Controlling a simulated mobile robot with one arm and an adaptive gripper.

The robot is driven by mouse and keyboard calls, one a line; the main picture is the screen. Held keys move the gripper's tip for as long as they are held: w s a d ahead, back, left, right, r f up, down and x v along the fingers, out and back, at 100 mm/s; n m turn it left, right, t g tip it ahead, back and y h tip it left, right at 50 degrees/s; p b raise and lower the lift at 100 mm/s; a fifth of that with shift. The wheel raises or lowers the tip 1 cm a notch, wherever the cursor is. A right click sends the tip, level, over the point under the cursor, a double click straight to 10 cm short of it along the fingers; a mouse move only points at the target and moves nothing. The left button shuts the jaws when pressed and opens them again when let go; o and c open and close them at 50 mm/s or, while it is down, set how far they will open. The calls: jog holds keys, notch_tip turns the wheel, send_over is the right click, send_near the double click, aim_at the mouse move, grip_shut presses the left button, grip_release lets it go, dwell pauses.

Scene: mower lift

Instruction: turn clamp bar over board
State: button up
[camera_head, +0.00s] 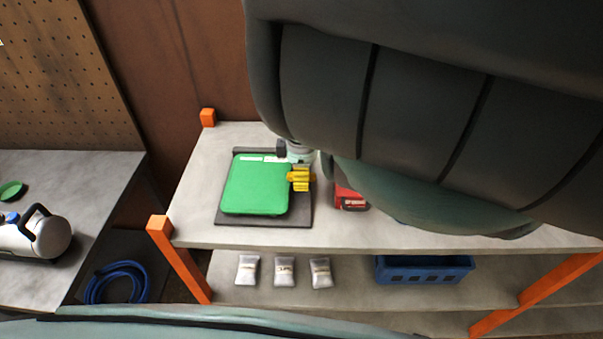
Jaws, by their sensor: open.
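A green board (256,186) lies flat on a dark base plate (262,220) on the shelf's top. A yellow piece (301,178), perhaps the clamp bar, sits at the board's right edge. I cannot tell how far it reaches over the board. A small dark block (281,147) and a pale teal rounded part stand just behind the board; the teal part may belong to my arm. My large dark and teal arm covers the upper right of the view. I cannot make out my gripper; it seems hidden behind the arm.
A red item (349,198) stands right of the base plate, partly behind my arm. The grey shelf (200,205) has orange posts (160,226). Three small bags (284,271) and a blue crate (425,269) sit on the lower level. A bench (75,190) stands at left.

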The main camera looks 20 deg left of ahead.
jog(key=shift+r, duration=0.1)
notch_tip(320, 180, up, 6)
jog(key=shift+w, duration=0.15)
jog(key=shift+r, duration=0.65)
